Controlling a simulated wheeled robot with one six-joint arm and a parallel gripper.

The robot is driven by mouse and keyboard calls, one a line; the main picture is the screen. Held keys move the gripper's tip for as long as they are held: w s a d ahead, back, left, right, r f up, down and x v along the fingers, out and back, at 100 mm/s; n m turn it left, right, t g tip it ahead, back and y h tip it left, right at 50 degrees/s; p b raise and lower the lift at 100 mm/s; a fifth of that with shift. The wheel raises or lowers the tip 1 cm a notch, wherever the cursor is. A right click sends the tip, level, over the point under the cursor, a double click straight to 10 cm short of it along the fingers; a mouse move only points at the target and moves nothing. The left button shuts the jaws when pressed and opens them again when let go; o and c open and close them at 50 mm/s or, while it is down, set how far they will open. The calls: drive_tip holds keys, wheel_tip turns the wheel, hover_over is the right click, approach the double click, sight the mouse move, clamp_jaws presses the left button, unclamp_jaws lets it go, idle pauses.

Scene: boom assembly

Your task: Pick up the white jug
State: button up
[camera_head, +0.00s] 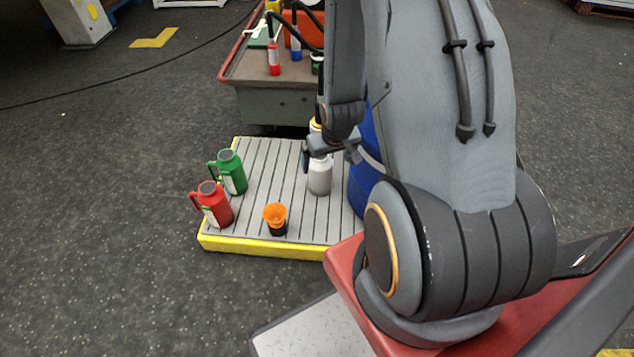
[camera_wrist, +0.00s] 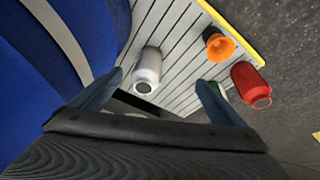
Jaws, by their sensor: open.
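The white jug (camera_head: 320,177) stands upright on the slatted platform, just left of the blue barrel in the head view. It also shows in the wrist view (camera_wrist: 148,68), left of the middle between the fingertips. My gripper (camera_head: 329,157) is open at the top of the jug and overlaps it in the head view. I cannot tell whether a finger touches the jug. The jug's upper part is partly hidden by the gripper in the head view.
The platform (camera_head: 262,246) has a yellow edge. On it stand a green jug (camera_head: 232,172), a red jug (camera_head: 215,206) and an orange-topped container (camera_head: 275,217). The blue barrel (camera_head: 362,192) is close on the right. A cart (camera_head: 262,101) with bottles stands behind.

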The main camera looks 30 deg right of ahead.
sight(323, 167)
drive_tip(key=w+d+f+b, duration=0.1)
drive_tip(key=d+f+b, duration=0.2)
drive_tip(key=f+b, duration=1.1)
drive_tip(key=shift+m+t, duration=0.4)
drive_tip(key=shift+t, duration=0.1)
drive_tip(key=w+d+f, duration=0.1)
drive_tip(key=w, duration=0.2)
drive_tip(key=w+f+p, duration=0.1)
drive_tip(key=w+f, duration=0.1)
drive_tip(key=w, duration=0.2)
drive_tip(key=w+d+f+p, duration=0.1)
drive_tip(key=w+f, duration=0.1)
drive_tip(key=w, duration=0.2)
drive_tip(key=shift+w+d+f, duration=0.15)
drive_tip(key=shift+d+f, duration=0.05)
drive_tip(key=shift+d, duration=0.1)
drive_tip(key=b+x, duration=0.2)
drive_tip(key=x, duration=0.3)
drive_tip(key=shift+w+d, duration=0.1)
drive_tip(key=shift+w, duration=0.15)
drive_tip(key=shift+c, duration=0.3)
drive_tip(key=c, duration=1.8)
drive_tip(key=shift+c, duration=1.4)
drive_tip(key=shift+r, duration=0.15)
